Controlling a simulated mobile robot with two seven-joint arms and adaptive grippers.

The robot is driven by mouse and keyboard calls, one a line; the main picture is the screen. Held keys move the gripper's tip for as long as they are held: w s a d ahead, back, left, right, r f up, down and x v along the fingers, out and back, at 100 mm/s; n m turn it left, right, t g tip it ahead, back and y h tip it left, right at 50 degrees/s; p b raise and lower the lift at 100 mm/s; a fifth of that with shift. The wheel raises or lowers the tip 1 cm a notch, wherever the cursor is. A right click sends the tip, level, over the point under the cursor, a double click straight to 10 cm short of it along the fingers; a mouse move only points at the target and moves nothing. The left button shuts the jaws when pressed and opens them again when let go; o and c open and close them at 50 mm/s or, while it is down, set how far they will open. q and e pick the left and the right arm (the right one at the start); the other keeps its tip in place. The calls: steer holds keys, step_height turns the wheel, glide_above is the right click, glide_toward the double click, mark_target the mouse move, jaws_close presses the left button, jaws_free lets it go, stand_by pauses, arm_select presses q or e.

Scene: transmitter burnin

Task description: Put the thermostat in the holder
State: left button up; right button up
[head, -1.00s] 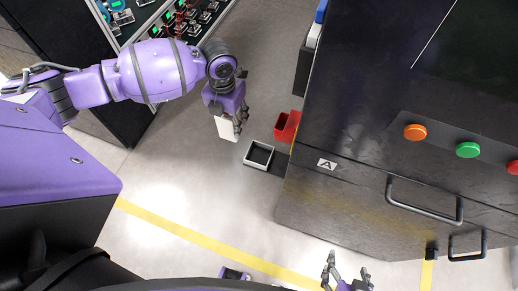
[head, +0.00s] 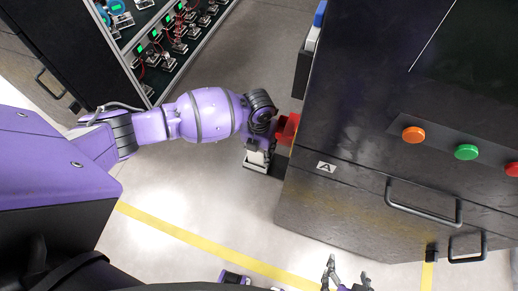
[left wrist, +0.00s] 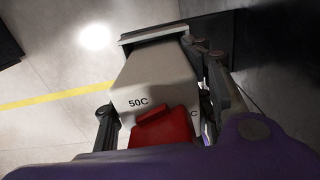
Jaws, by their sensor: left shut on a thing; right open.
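The thermostat (left wrist: 152,82) is a pale box marked 50C with a red part on its near end. My left gripper (head: 262,142) is shut on it, with a finger on each side in the left wrist view. In the head view a small part of the thermostat (head: 256,157) shows below the gripper. The holder (head: 254,168), a light-rimmed open tray, is directly beneath; its rim also shows at the thermostat's far end in the left wrist view (left wrist: 150,38). I cannot tell how deep the thermostat sits. My right gripper (head: 347,275) is open and empty at the bottom.
A dark cabinet (head: 340,205) marked A, with handles and coloured buttons, stands right of the holder. A red bin (head: 287,128) is close beside my left gripper. A rack of devices (head: 170,45) stands at the upper left. The floor left of the holder is clear.

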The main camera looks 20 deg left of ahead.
arm_select(q)
steer(key=o, duration=1.3)
step_height(320, 180, up, 12)
steer(key=shift+r+p, duration=0.1)
steer(key=shift+p, duration=0.4)
